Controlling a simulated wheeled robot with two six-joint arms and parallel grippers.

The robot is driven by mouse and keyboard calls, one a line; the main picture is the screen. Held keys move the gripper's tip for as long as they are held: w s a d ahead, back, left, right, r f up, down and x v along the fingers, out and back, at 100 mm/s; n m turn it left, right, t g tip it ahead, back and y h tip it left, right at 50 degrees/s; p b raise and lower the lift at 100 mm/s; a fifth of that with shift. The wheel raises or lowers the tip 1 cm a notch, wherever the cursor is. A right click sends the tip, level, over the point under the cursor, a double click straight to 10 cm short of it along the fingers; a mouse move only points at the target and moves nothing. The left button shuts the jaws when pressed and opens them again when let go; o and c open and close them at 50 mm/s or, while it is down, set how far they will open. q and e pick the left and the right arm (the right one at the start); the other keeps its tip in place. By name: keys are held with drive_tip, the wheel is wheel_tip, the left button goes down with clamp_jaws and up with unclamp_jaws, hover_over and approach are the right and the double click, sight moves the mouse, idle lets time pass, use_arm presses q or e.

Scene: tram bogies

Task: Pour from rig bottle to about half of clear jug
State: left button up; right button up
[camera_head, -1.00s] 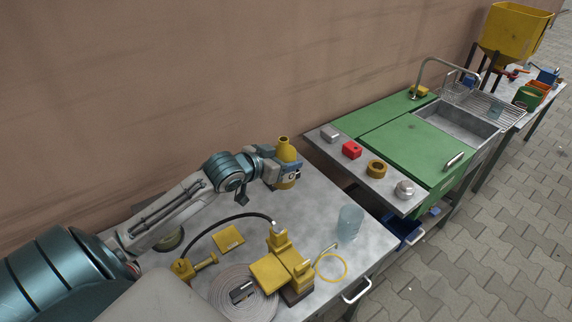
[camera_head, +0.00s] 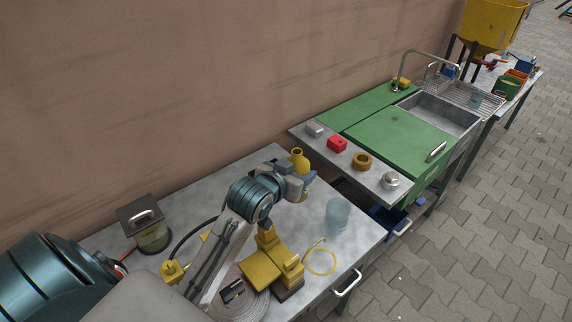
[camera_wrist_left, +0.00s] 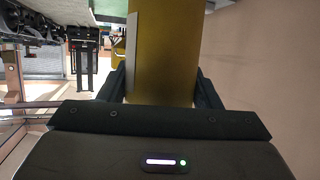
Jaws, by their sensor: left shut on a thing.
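The rig bottle (camera_head: 298,158) is yellow with a narrow neck, near the back right of the grey table. My left gripper (camera_head: 300,181) is shut on its body, and the bottle looks about upright. In the left wrist view the yellow bottle (camera_wrist_left: 163,50) fills the space between the two dark fingers of my left gripper (camera_wrist_left: 162,88). The clear jug (camera_head: 338,214) is pale blue and see-through. It stands upright on the table, to the right of and nearer than the bottle. I cannot tell its level. My right gripper is not in view.
A yellow machine (camera_head: 270,262), a coiled flat hose (camera_head: 245,300) and a yellow ring (camera_head: 320,262) lie in front. Bare table surrounds the jug.

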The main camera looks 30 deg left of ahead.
use_arm(q)
drive_tip(key=d, duration=0.7)
drive_tip(key=shift+d+f+b, duration=0.25)
drive_tip(key=shift+f+b, duration=0.15)
drive_tip(key=shift+b, duration=0.05)
